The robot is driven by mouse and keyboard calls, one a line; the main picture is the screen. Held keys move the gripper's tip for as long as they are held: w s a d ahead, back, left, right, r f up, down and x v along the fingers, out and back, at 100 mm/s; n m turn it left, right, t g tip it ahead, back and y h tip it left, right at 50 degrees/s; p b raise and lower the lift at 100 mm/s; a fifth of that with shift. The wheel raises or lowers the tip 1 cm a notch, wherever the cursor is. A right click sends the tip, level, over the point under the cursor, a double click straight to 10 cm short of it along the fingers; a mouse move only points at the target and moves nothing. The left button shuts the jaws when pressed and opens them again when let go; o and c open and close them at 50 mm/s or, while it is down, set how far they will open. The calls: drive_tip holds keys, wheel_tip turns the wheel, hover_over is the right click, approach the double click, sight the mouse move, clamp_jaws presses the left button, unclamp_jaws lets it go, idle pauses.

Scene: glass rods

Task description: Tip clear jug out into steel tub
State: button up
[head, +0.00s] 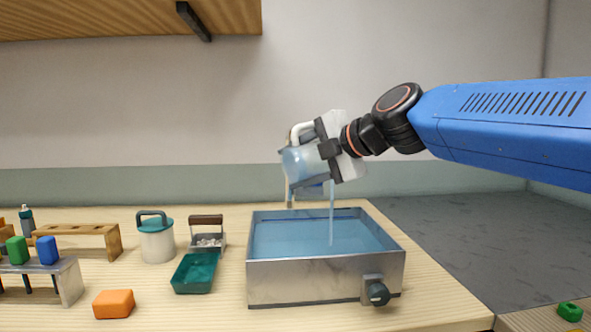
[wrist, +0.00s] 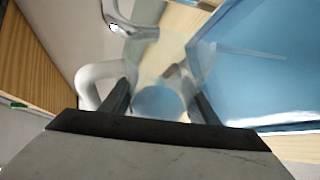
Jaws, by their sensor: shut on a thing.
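The clear jug (head: 302,165), with a white handle (head: 300,130), is tilted in the air above the steel tub (head: 300,282). My gripper (head: 326,150) is shut on the jug's body. A thin pale blue stream (head: 331,215) falls from beneath the jug and gripper into the tub, where blue liquid lies. In the wrist view the clear jug (wrist: 160,65) sits between both fingers, with some blue liquid (wrist: 158,102) in it. The tub's blue liquid (wrist: 265,70) shows at right. The jug's mouth is hard to make out in the head view.
A dark knob (head: 378,293) sticks out from the tub's front. The table's right edge runs close beside the tub.

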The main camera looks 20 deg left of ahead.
drive_tip(key=shift+r, duration=0.1)
idle(0.3)
drive_tip(key=shift+w+r+m+y, duration=0.1)
drive_tip(key=shift+r+m+y, duration=0.2)
drive_tip(key=shift+m, duration=0.1)
drive_tip(key=shift+d+r, duration=0.1)
drive_tip(key=shift+w+r+m+g+y, duration=0.1)
drive_tip(key=shift+r+m+g+y, duration=0.2)
drive_tip(key=shift+g, duration=0.1)
idle(0.4)
drive_tip(key=shift+w+d+r+m+y, duration=0.2)
drive_tip(key=shift+r+m+y, duration=0.1)
drive_tip(key=shift+r+m, duration=0.1)
drive_tip(key=shift+f, duration=0.15)
idle(1.6)
